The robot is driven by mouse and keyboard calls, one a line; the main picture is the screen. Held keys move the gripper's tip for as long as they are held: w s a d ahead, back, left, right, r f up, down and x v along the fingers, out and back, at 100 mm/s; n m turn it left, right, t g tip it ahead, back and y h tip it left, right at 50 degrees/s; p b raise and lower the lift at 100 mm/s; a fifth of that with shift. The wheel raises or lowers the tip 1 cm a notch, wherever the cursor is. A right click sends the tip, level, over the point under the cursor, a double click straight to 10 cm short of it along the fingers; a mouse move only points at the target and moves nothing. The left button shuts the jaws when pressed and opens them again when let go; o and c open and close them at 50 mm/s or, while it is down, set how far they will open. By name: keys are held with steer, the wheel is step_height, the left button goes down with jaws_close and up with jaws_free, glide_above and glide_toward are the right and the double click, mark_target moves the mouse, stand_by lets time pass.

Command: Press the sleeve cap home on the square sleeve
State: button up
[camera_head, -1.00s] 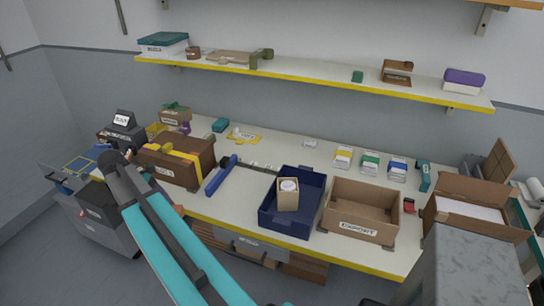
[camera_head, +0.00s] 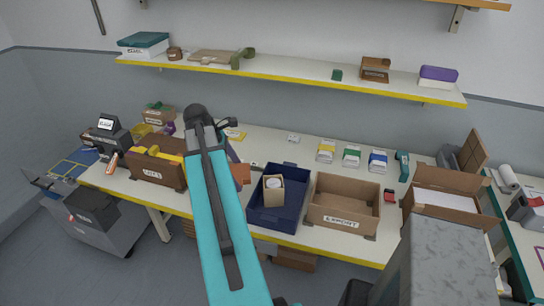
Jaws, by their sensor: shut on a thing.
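A small open tan square box (camera_head: 273,190) with a white round piece in it stands in the dark blue tray (camera_head: 257,222) on the bench. I cannot tell whether it is the square sleeve, and I cannot make out a sleeve cap for sure. My teal arm (camera_head: 223,230) rises from the bottom of the picture to a dark elbow, left of the tray. My gripper's fingers do not show; the arm hides them. A small orange-brown piece (camera_head: 242,173) shows just right of the arm, close to the tray's left side; I cannot tell if it is held.
An open carton marked EXPORT (camera_head: 341,222) stands right of the tray. Small yellow, green and blue boxes line the back. A shelf (camera_head: 295,69) hangs above. A grey block (camera_head: 448,265) fills the lower right.

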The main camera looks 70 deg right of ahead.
steer(key=s+d+r+p, duration=0.1)
steer(key=s+d+r, duration=0.1)
steer(key=s, duration=0.3)
steer(key=s+d+r, duration=0.2)
steer(key=s, duration=0.4)
steer(key=shift+s+d+p, duration=0.3)
steer(key=shift+d+p, duration=0.05)
steer(key=shift+p, duration=0.05)
steer(key=shift+r, duration=0.1)
steer(key=shift+s+r+p, duration=0.1)
steer(key=shift+p, duration=0.35)
steer(key=b, duration=0.2)
glide_above(275, 185)
steer(key=w, duration=0.1)
steer(key=shift+a+f, duration=0.2)
steer(key=shift+f, duration=1.3)
steer(key=shift+a+f, duration=0.15)
steer(key=shift+f, duration=1.35)
steer(key=shift+f, duration=1.5)
steer(key=o, duration=0.6)
